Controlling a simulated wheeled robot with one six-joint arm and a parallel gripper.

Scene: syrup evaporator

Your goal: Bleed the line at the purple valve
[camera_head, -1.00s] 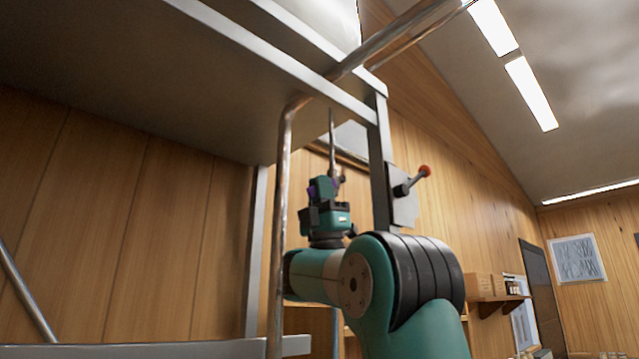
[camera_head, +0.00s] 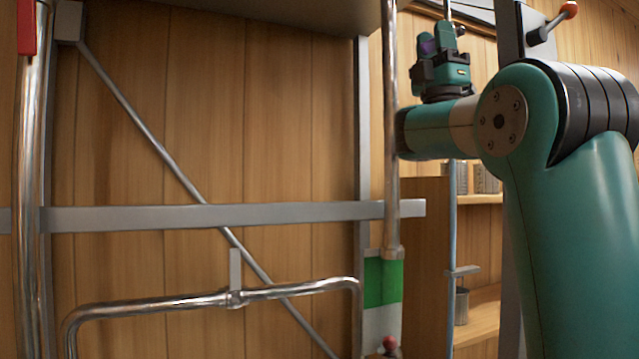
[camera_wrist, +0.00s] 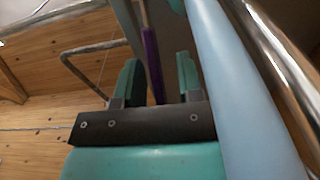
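A slim purple bar (camera_wrist: 152,65), which looks like the purple valve's lever, stands between the two teal fingers of my gripper (camera_wrist: 158,62) in the wrist view. The fingers are apart, with a dark gap between the bar and the right finger. I cannot tell whether the left finger touches it. In the head view my gripper (camera_head: 440,50) points up at the upper right, beside a vertical steel pipe (camera_head: 391,150). A small purple patch (camera_head: 428,46) shows at its fingers. The valve's body is hidden or too small to make out.
A red handle (camera_head: 26,27) is at the upper left. A green and white box (camera_head: 383,285) and a red knob (camera_head: 390,343) are low on the pipe. A grey crossbar (camera_head: 210,216) and bent pipe (camera_head: 200,298) span the left.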

